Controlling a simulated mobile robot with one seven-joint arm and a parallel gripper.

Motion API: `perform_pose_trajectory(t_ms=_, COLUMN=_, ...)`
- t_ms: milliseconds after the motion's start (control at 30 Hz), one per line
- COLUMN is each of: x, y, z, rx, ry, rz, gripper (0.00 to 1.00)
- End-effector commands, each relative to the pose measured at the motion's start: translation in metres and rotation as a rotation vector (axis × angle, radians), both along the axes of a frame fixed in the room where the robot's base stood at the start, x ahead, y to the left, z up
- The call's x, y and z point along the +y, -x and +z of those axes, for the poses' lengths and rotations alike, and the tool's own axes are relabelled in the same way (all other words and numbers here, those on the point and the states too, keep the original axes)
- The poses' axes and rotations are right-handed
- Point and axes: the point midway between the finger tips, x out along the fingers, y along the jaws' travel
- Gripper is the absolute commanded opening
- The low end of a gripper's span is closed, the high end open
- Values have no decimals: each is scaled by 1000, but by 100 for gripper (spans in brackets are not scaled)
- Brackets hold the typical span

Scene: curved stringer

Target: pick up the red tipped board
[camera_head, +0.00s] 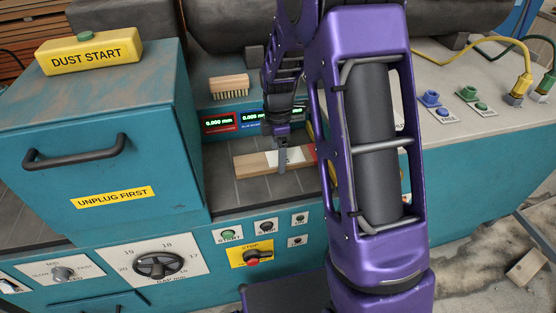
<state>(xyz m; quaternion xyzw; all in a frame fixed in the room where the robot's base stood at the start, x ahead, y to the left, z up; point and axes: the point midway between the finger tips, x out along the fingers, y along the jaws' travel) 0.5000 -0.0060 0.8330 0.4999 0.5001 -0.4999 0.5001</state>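A light wooden board (257,164) lies on the grey bed of the teal machine. It has a pale whitish patch near its right part and a red area (311,153) at its right end, partly hidden behind my arm. My gripper (282,163) points down at the board, with one finger seen in front of the board's near side, right of its middle. The other finger is not clearly visible, so I cannot tell whether the gripper is open or shut on the board.
A teal cabinet (110,150) with a black handle stands left of the board. Behind the board are a brush (229,86) and lit digital displays (255,116). Control buttons and an emergency stop (251,257) line the front panel. My purple arm blocks the right side.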

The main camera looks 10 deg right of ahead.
Motion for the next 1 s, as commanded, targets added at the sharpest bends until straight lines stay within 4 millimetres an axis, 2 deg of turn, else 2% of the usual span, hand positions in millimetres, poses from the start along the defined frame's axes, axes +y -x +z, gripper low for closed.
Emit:
perform_pose_trajectory(t_ms=33, x=0, y=0, z=0, rx=0, ry=0, rz=0, gripper=62)
perform_pose_trajectory(t_ms=300, x=0, y=0, z=0, rx=0, ry=0, rz=-1, gripper=15)
perform_pose_trajectory(t_ms=667, x=0, y=-1, z=7, rx=-2, ry=0, rz=-1, gripper=15)
perform_pose_trajectory(t_ms=867, x=0, y=-1, z=34, rx=-5, ry=0, rz=-2, gripper=15)
perform_pose_trajectory(t_ms=1000, x=-1, y=-1, z=67, rx=-7, ry=0, rz=-1, gripper=15)
